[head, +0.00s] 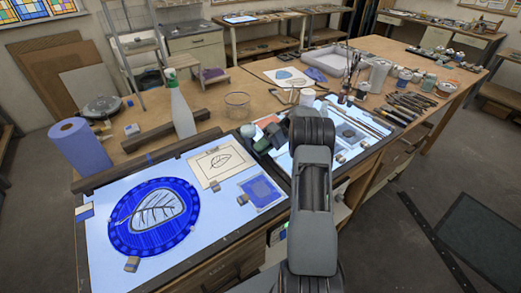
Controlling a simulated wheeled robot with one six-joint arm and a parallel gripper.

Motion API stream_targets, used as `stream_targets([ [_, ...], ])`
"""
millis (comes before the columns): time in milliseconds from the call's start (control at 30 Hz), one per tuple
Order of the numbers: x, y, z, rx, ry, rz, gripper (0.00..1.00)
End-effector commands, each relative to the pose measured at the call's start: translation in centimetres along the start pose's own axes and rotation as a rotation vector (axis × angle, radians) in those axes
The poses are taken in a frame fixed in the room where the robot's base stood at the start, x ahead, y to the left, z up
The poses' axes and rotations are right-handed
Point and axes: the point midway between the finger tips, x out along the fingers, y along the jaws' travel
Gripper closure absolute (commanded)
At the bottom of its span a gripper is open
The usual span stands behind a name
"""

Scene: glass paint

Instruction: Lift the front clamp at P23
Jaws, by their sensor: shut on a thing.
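My arm rises from the bottom centre, and its dark wrist (312,130) covers part of the right light panel. My gripper's fingers are hidden behind it. No clamp can be clearly made out, and no P23 label is readable. A small wood-and-grey block (132,264) sits at the front edge of the blue round glass (153,252) on the left light panel (225,222). Another small block (215,186) lies by the leaf drawing (213,164). I cannot tell whether either block is a clamp.
A spray bottle (181,110), a blue paper roll (80,146) and a wire cup (237,105) stand behind the left panel. Jars and brushes fill the right bench.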

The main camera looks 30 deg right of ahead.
Motion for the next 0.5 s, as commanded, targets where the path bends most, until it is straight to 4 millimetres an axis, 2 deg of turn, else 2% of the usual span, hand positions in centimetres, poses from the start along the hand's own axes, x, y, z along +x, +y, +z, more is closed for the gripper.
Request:
stream_targets([
  [500,-0.05,0.10,0.01,0.001,-0.001,-0.034,1.00],
])
